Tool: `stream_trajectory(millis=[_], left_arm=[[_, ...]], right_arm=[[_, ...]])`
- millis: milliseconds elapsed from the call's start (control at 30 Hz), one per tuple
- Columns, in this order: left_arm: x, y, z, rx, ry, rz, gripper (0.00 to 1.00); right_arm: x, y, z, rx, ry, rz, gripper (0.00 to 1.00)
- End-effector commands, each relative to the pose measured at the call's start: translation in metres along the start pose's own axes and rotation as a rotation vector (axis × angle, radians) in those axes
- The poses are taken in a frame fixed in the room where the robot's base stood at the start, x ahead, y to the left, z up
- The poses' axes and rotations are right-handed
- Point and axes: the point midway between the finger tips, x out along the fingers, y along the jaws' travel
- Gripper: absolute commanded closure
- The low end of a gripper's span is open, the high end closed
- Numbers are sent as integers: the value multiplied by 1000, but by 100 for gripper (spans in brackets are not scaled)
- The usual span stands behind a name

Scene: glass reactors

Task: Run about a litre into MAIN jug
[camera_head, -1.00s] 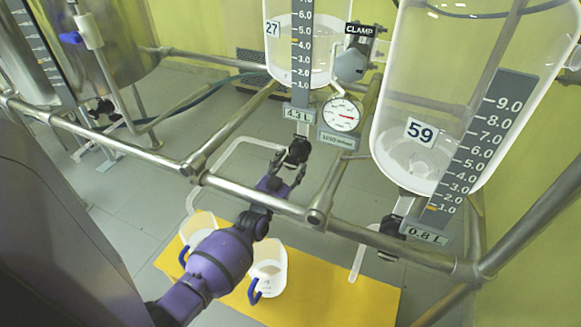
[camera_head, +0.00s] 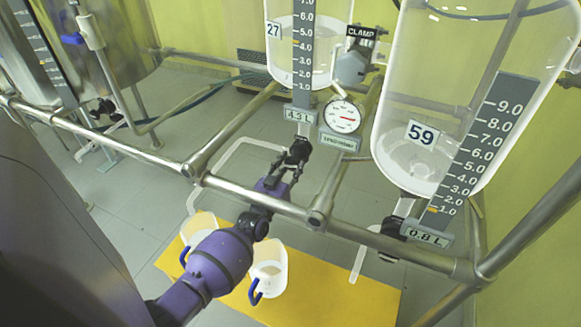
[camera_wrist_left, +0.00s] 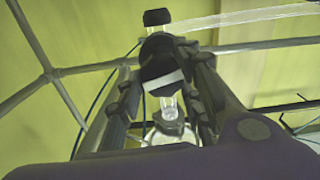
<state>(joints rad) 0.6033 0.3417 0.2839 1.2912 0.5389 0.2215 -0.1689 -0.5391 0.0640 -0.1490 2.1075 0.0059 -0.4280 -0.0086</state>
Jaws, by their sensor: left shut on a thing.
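My left gripper (camera_head: 287,166) is shut on the black valve knob (camera_head: 300,149) under the glass vessel marked 27 (camera_head: 318,70). In the left wrist view my gripper's fingers (camera_wrist_left: 165,80) flank the round black knob (camera_wrist_left: 160,58), which carries a pale stripe. The vessel's tag (camera_head: 299,115) reads 4.3 L. Two white jugs with blue handles stand below: one jug (camera_head: 204,226) at the back left, the other jug (camera_head: 270,268) nearer, partly behind my left arm. I cannot read a MAIN label on either. My right gripper is not in view.
Both jugs stand on a yellow mat (camera_head: 340,290). Steel rails (camera_head: 255,197) cross in front of the vessels. A second vessel marked 59 (camera_head: 415,165), tagged 0.8 L (camera_head: 427,235), hangs at right with its own black valve (camera_head: 392,228). A round gauge (camera_head: 342,117) sits between them.

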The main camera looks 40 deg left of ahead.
Motion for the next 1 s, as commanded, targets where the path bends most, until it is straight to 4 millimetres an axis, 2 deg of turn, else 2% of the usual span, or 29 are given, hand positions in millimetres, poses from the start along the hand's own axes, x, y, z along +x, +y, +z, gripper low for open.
stream_trajectory(millis=[500, 1000], left_arm=[[0, 4, -1, -289, 0, 6, 92], [0, 4, -2, -328, 0, 7, 92]], right_arm=[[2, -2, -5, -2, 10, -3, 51], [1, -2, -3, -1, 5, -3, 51]])
